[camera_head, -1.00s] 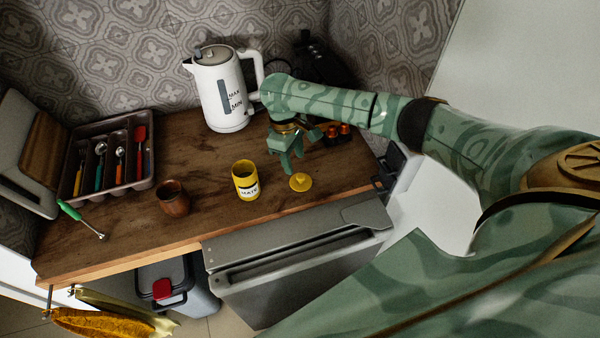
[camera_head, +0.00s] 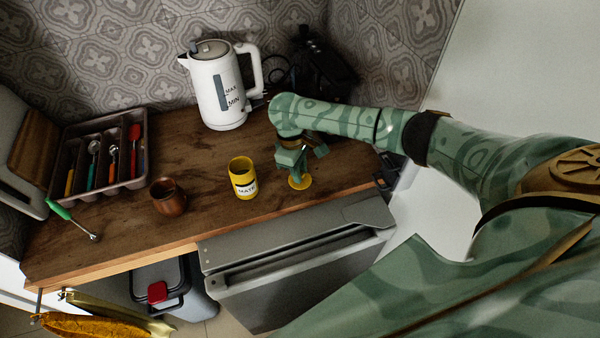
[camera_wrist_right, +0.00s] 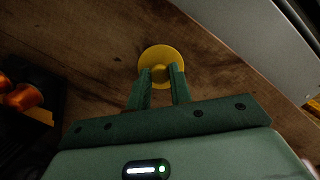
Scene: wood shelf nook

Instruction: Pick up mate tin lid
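The yellow mate tin lid (camera_head: 300,183) lies flat on the wooden counter, right of the mate tin. In the right wrist view the lid (camera_wrist_right: 160,56) is a round disc with a small knob (camera_wrist_right: 159,73). My right gripper (camera_head: 297,172) is low over the lid, pointing down. In the wrist view its fingertips (camera_wrist_right: 161,72) stand apart on either side of the knob, with small gaps showing. The yellow mate tin (camera_head: 243,180) stands upright and open to the left. My left gripper is not in view.
A brown cup (camera_head: 168,196) stands left of the tin. A white kettle (camera_head: 218,90) stands behind. A cutlery tray (camera_head: 127,182) and a green-handled utensil (camera_head: 76,221) are at the left. The counter's front edge is close to the lid.

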